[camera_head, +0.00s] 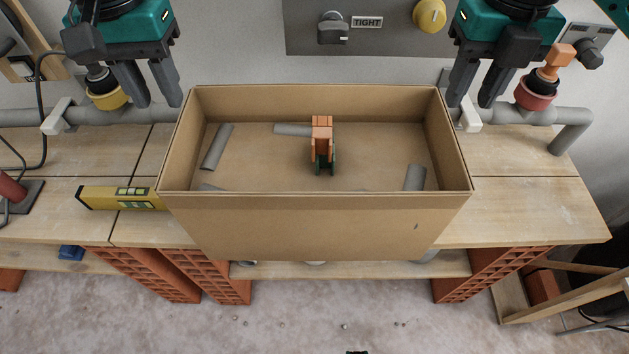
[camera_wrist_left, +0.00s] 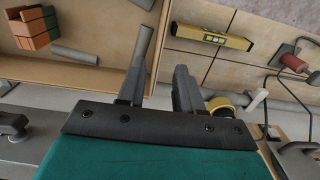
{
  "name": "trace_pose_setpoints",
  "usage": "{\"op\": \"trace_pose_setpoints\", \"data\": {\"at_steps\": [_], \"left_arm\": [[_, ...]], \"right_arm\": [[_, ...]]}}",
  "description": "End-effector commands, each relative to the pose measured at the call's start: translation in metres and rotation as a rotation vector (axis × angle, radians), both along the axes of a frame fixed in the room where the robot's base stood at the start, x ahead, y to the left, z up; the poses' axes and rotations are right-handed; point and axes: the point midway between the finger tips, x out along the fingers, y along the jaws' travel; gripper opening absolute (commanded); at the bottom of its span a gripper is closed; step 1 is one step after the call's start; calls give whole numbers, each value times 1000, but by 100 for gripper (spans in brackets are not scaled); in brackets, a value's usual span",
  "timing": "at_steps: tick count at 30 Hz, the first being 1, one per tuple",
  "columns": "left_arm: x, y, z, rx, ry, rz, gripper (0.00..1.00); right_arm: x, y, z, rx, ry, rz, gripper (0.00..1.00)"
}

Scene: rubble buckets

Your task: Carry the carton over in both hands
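The open brown carton (camera_head: 315,222) stands upright on the wooden bench. Inside are an orange brick-like piece with dark green parts (camera_head: 322,140) and several grey pipe pieces (camera_head: 217,147). My left gripper (camera_head: 157,104) is open at the carton's left end. In the left wrist view the carton's wall (camera_wrist_left: 158,50) appears between its spread fingers (camera_wrist_left: 158,80), with no visible grip. My right gripper (camera_head: 469,104) is open beside the carton's right end, its fingers apart and the inner one near the rim. How high both grippers are above the rim is hard to tell.
A yellow spirit level (camera_head: 120,197) lies left of the carton, its end by the carton wall. A grey pipe (camera_head: 570,117) with yellow and red fittings runs along the wall behind. The bench right of the carton (camera_head: 530,205) is clear.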

Motion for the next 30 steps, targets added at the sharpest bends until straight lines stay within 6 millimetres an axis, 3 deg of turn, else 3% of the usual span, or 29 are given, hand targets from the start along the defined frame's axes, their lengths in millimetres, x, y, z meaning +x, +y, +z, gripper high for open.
{"op": "trace_pose_setpoints", "data": {"at_steps": [8, 24, 30], "left_arm": [[0, -1, -8, -3, 4, 3, 35], [-1, -1, -103, -5, 5, 4, 35], [0, -1, -124, -6, 4, 3, 35]], "right_arm": [[0, 0, -8, 1, 4, 0, 35], [-1, -1, -103, -1, 5, -1, 35], [0, 0, -124, 1, 2, 0, 35]]}}
